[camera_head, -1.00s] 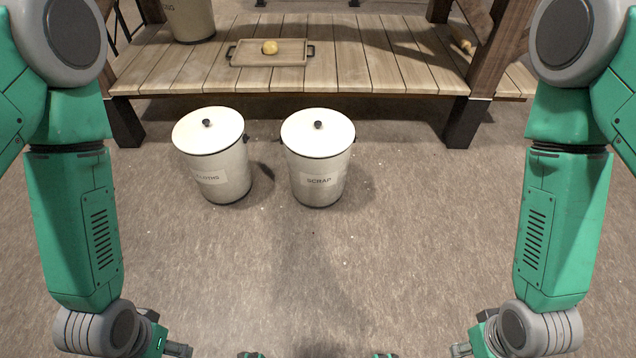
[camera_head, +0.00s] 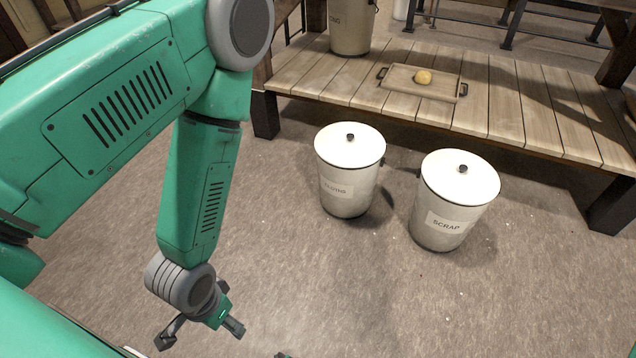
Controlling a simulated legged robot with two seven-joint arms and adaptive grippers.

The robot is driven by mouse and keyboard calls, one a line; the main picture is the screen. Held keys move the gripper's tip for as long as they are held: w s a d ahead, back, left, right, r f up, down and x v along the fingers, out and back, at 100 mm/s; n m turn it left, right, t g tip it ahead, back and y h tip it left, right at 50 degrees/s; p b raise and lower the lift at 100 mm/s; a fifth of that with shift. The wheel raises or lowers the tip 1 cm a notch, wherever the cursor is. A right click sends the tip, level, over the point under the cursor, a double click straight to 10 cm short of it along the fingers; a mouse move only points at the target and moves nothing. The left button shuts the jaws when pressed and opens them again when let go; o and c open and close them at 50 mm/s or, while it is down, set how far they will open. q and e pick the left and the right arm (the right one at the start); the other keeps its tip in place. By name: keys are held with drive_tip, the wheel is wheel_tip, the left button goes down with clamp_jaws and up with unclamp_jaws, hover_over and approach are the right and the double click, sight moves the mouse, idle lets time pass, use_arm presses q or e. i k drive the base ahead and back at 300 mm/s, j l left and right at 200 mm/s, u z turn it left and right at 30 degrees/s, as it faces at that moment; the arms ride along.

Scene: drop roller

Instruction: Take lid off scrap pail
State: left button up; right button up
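The scrap pail (camera_head: 445,222) stands upright on the floor, right of centre, with its "SCRAP" label facing me. Its white lid (camera_head: 440,178) sits on top, with a small black knob (camera_head: 462,169) in the middle. My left gripper (camera_head: 201,336) is low at the left, well apart from the pail and nearer to me. Its two fingers are spread, with nothing between them.
A similar lidded pail (camera_head: 347,190) stands just left of the scrap pail; its label is hard to read. Behind is a low slatted wooden platform (camera_head: 508,115) bearing a tray (camera_head: 398,83) with a yellow round thing (camera_head: 423,77) and another container (camera_head: 350,30). The floor in front is clear.

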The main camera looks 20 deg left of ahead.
sight(458, 176)
drive_tip(key=j, duration=1.35)
